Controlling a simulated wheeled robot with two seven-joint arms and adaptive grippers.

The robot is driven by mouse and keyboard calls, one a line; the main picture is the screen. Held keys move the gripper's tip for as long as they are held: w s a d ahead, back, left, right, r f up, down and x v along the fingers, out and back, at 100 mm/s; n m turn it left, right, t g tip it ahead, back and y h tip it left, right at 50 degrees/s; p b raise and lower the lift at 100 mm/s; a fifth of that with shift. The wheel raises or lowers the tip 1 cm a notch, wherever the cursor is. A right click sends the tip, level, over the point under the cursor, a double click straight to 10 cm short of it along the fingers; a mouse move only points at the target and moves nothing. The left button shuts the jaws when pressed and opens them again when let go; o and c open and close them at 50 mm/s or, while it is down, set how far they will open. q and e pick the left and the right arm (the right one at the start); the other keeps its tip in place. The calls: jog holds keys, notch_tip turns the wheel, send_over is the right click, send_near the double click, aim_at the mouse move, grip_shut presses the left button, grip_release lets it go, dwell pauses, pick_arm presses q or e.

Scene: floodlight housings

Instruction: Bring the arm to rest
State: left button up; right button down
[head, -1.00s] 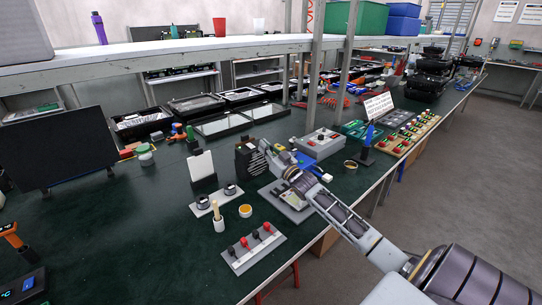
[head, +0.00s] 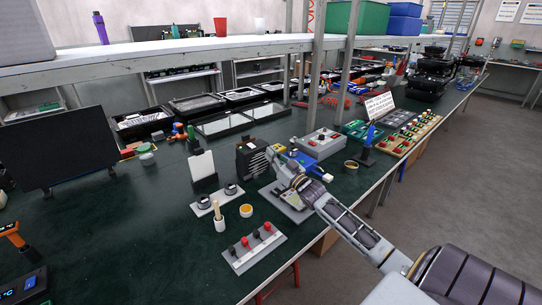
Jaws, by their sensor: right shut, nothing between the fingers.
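My right arm comes in from the lower right over the dark green workbench (head: 110,245). My right gripper (head: 270,153) is at its far end, shut and empty, beside a black finned housing (head: 251,160). The fingertips are small in the view, and I cannot tell whether they touch the housing. The wrist hangs above a grey plate fixture (head: 292,209) and partly hides it. My left arm and gripper are not in view.
In front of the arm lies a grey plate with red and black knobs (head: 254,247). A black monitor (head: 60,147) is at left. The bench's left middle is clear.

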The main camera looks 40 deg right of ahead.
pick_arm(q)
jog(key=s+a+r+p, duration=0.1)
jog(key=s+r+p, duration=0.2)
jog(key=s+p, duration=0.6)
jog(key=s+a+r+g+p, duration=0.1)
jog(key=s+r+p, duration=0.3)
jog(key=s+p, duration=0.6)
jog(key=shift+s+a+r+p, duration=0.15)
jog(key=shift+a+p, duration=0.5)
jog(key=shift+p, duration=0.6)
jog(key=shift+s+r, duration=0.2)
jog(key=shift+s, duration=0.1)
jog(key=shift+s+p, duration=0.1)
jog(key=shift+p, duration=0.2)
